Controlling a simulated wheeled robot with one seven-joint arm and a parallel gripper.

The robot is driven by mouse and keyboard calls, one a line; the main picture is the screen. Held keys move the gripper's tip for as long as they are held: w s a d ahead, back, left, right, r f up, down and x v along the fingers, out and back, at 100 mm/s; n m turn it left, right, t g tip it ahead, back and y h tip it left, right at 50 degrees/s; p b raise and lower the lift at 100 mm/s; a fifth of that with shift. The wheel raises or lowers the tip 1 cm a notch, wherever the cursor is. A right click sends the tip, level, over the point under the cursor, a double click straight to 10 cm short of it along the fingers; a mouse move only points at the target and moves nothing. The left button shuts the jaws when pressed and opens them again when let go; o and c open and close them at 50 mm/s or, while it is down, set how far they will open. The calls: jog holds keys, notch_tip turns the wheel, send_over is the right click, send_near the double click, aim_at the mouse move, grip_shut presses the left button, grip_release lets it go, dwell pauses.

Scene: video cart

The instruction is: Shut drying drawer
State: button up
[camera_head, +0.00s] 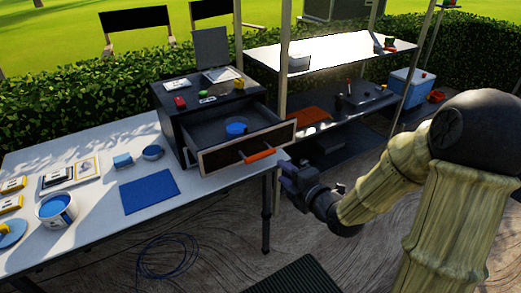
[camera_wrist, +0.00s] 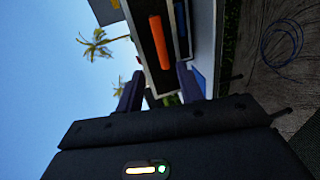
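The drying drawer (camera_head: 218,161) is pulled out of the dark cabinet (camera_head: 172,120) on the white table. The orange handle (camera_wrist: 156,42) shows ahead of the fingers, on the drawer front (camera_wrist: 148,58).
The white table (camera_head: 95,225) holds a blue mat (camera_head: 150,191), a blue paint can (camera_head: 57,210) and small blocks. A metal rack (camera_head: 283,70) with shelves stands behind my gripper. A blue cable (camera_head: 165,258) lies on the floor. The space before the drawer is free apart from my arm.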

aim_at(262, 157)
jog(key=p+x, duration=0.2)
jog(key=x, duration=1.1)
jog(key=shift+c, duration=0.3)
grip_shut()
